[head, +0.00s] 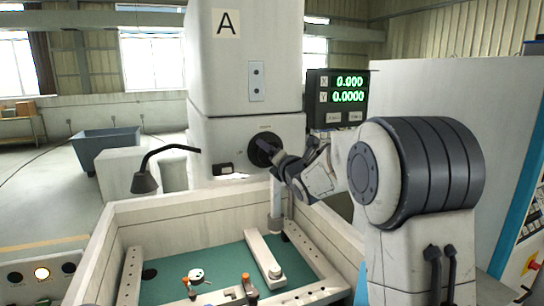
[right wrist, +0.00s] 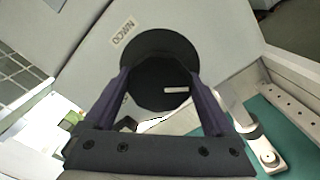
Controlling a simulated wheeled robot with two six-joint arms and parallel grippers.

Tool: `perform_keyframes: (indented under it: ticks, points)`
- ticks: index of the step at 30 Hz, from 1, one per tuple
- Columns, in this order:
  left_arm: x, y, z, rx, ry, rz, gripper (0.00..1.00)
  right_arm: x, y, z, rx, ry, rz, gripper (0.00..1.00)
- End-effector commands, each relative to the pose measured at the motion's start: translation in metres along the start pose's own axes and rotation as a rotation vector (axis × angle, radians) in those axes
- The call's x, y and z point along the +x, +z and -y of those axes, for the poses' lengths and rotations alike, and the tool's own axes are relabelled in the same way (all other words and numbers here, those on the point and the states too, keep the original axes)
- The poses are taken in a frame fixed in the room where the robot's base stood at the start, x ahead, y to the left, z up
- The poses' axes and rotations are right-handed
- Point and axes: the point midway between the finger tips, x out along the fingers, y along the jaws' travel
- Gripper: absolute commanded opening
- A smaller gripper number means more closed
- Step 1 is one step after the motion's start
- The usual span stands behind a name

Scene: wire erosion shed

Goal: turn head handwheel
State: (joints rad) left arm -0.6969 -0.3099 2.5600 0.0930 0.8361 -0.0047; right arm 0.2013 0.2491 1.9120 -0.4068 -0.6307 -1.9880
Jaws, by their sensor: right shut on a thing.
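The head handwheel (head: 263,148) is a black round knob on the front of the white machine head (head: 220,140). My right gripper (head: 280,156) reaches it from the right and is shut on it. In the right wrist view the two dark fingers of my right gripper (right wrist: 165,98) lie on either side of the black handwheel (right wrist: 160,60), which has a small white mark on its face. A label sits on the head just above the wheel. My left gripper is not in view.
Below the head is a walled work tank (head: 120,212) with a green floor, a clamp bar (head: 263,258) and small fixtures. A black lamp (head: 145,180) hangs over the tank's left side.

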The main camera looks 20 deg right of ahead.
Motion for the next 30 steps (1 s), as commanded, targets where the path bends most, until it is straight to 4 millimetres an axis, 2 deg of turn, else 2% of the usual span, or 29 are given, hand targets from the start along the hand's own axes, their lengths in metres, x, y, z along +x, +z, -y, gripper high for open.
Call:
perform_keyframes:
  ticks: [15, 30]
  points:
    - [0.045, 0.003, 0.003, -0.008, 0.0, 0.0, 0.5, -0.001, -0.002, 0.004, 0.408, -0.001, 0.004, 0.33]
    - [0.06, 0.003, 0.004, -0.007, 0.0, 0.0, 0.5, 0.0, -0.001, 0.004, 0.884, -0.003, 0.002, 0.33]
